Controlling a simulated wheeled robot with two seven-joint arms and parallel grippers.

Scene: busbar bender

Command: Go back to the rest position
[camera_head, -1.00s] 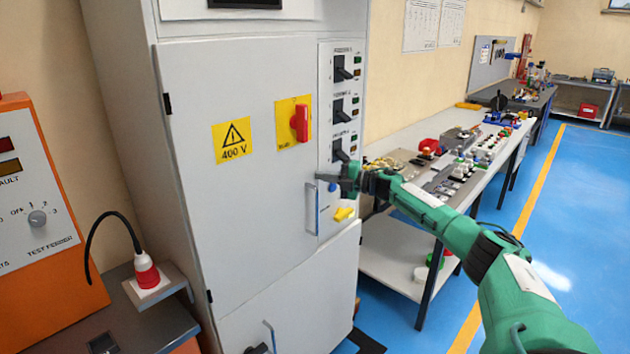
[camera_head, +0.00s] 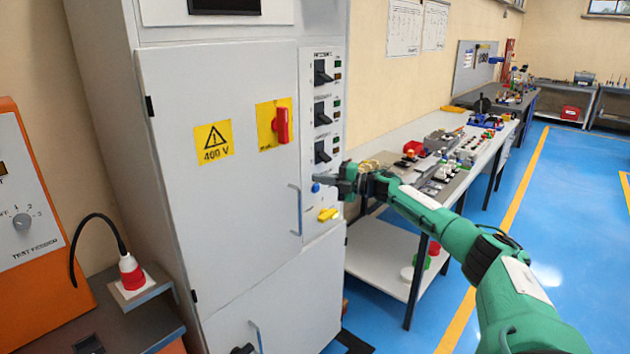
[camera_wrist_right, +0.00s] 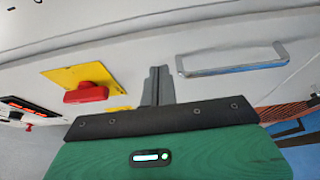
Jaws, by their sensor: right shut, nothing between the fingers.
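My right arm (camera_head: 480,255) reaches in from the lower right in the head view. My right gripper (camera_head: 326,179) is shut and empty, in front of the grey cabinet's right side, by the blue button (camera_head: 316,188) and below the lowest black switch (camera_head: 322,152). In the right wrist view the closed fingers (camera_wrist_right: 157,86) point at the cabinet front, between the red handle (camera_wrist_right: 86,93) and the door's bar handle (camera_wrist_right: 233,60). Contact with the cabinet cannot be told. At the bottom edge of the head view a small dark part (camera_head: 243,349) shows; I cannot tell what it is.
An orange test feeder (camera_head: 35,200) and red plug (camera_head: 131,271) stand left. A workbench (camera_head: 385,250) runs right; blue floor (camera_head: 570,200) is clear beyond.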

